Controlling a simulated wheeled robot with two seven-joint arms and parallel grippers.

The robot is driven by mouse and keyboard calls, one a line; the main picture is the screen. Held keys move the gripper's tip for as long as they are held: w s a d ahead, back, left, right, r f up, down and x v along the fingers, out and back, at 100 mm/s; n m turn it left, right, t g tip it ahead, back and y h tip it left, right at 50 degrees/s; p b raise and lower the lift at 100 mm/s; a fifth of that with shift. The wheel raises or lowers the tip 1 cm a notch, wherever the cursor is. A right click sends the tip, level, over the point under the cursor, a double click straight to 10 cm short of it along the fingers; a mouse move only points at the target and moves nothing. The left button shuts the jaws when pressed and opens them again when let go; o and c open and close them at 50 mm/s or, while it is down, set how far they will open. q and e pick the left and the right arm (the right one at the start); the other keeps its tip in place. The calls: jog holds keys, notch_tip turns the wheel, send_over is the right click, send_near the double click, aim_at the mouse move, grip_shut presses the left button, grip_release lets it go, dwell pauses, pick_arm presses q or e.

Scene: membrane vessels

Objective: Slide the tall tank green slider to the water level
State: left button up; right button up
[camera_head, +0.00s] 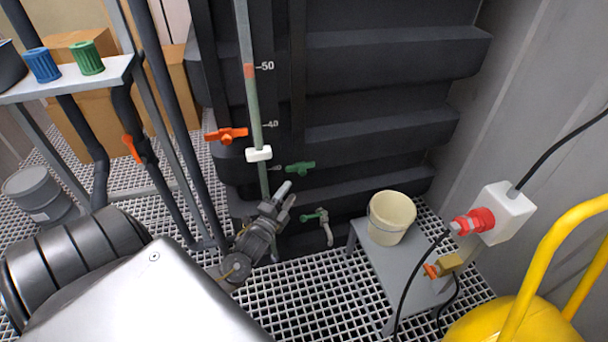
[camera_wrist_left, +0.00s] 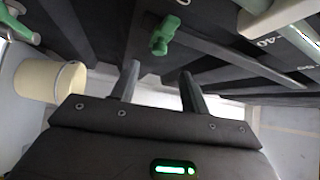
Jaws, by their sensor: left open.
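The tall dark ribbed tank (camera_head: 370,105) carries an upright gauge tube (camera_head: 254,110) with a scale marked 50 and 40. A red-orange marker (camera_head: 250,71) sits on the tube near 50. A white block (camera_head: 259,154) sits on the tube below 40; it also shows at the upper right in the left wrist view (camera_wrist_left: 278,18). I cannot clearly make out a green slider or the water level. My left gripper (camera_head: 287,196) is open and empty, below and right of the white block, apart from the tube. Its fingers show in the left wrist view (camera_wrist_left: 160,88).
A green valve handle (camera_head: 300,168) juts from the tank near my left gripper, with an orange handle (camera_head: 226,135) left of the tube. A green-handled tap (camera_head: 322,222) is lower. A cream bucket (camera_head: 391,217) stands on a grey stand (camera_head: 395,272) at right.

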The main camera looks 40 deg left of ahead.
aim_at(302, 175)
pick_arm(q)
jog(key=b+x, duration=0.1)
jog(key=x, duration=0.8)
jog(key=shift+w, duration=0.25)
jog(key=shift+w+a, duration=0.1)
jog(key=shift+w, duration=0.35)
pick_arm(e)
jog(key=shift+v, duration=1.05)
jog(key=shift+w, duration=0.1)
pick_arm(q)
jog(key=shift+r, duration=0.1)
grip_shut()
pick_arm(e)
jog(key=shift+r, duration=0.1)
